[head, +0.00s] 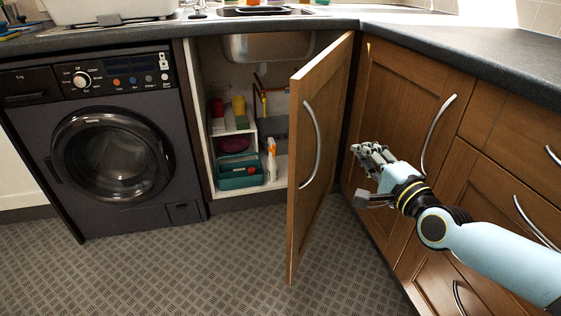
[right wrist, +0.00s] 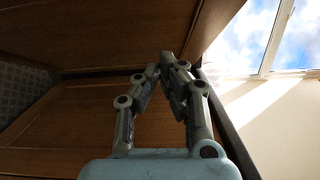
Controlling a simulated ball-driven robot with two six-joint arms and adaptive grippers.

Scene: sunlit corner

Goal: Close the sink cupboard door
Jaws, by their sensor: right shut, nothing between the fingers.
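The sink cupboard door (head: 310,155) is a brown wooden panel, standing wide open in the head view, hinged at its right edge. Its curved metal handle (head: 312,145) is on the face towards the right. The sink cupboard (head: 203,165) is open to its left, with its inside in plain view. My right gripper (head: 362,152) is to the right of the door, apart from its handle in the picture, in front of the neighbouring cabinet. It is shut and empty; its fingertips also meet in the right wrist view (right wrist: 164,68), against brown wood panels. My left gripper is not in view.
A dark washing machine (head: 120,150) stands left of the cupboard. Inside the cupboard are a teal basket (head: 238,181), a spray bottle (head: 271,160) and cups. Wooden cabinets with a curved handle (head: 437,135) line the right. The patterned floor (head: 200,270) is clear.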

